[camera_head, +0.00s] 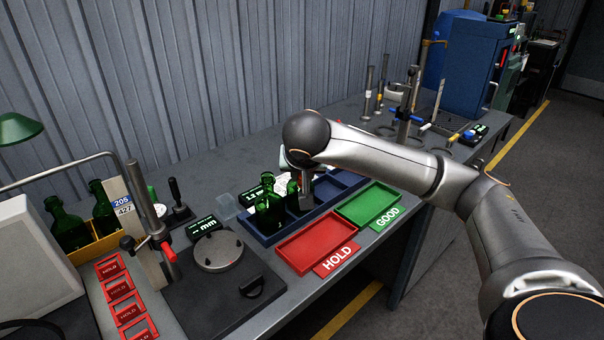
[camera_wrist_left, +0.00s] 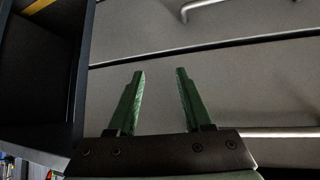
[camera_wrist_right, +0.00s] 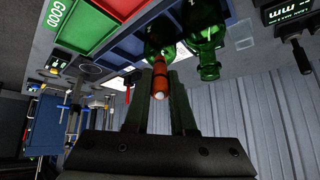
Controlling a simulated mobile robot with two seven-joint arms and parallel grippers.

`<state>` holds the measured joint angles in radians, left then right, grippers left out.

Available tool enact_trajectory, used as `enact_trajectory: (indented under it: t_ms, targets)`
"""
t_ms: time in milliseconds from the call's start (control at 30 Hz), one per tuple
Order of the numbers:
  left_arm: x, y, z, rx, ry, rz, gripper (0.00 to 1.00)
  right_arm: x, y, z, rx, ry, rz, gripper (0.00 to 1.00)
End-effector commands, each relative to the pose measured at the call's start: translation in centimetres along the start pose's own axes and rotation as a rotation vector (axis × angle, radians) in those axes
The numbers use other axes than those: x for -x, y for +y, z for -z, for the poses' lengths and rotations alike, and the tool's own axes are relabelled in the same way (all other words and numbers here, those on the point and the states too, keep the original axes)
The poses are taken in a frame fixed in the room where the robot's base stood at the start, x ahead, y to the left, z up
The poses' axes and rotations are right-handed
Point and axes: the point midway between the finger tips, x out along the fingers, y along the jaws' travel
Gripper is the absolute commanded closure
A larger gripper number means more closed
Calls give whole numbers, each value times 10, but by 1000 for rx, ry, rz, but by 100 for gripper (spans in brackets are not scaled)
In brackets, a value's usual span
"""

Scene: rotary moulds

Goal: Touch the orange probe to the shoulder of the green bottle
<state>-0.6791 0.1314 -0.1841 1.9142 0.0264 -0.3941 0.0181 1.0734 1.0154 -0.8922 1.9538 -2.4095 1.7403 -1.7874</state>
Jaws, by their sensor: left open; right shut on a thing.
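My right gripper (camera_wrist_right: 160,74) is shut on the orange probe (camera_wrist_right: 160,82), whose pale end faces the camera. In the right wrist view, a green bottle (camera_wrist_right: 158,38) is just beyond the probe and a second green bottle (camera_wrist_right: 207,50) is to its right. I cannot tell whether the probe touches glass. In the head view, green bottles (camera_head: 268,212) stand in the blue divided tray (camera_head: 262,238), close beside my right gripper (camera_head: 304,188); the probe is hidden there. My left gripper (camera_wrist_left: 159,72) is open and empty, beside a bench front, out of the head view.
A red HOLD tray (camera_head: 318,240) and a green GOOD tray (camera_head: 370,204) lie in front of the blue tray. A gauge stand with a round plate (camera_head: 218,252) is at left. More green bottles (camera_head: 68,226) stand in a yellow box. Metal posts (camera_head: 382,82) stand farther back.

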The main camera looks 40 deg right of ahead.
Motion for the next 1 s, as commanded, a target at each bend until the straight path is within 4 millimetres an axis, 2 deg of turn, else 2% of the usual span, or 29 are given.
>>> enact_trajectory:
  t_ms: [533, 1000]
  targets:
    - [8, 1, 9, 0, 0, 0, 50, 20, 0, 2, 0, 2, 0, 100]
    - [23, 2, 25, 0, 1, 0, 50, 48, -2, 25, -1, 3, 2, 100]
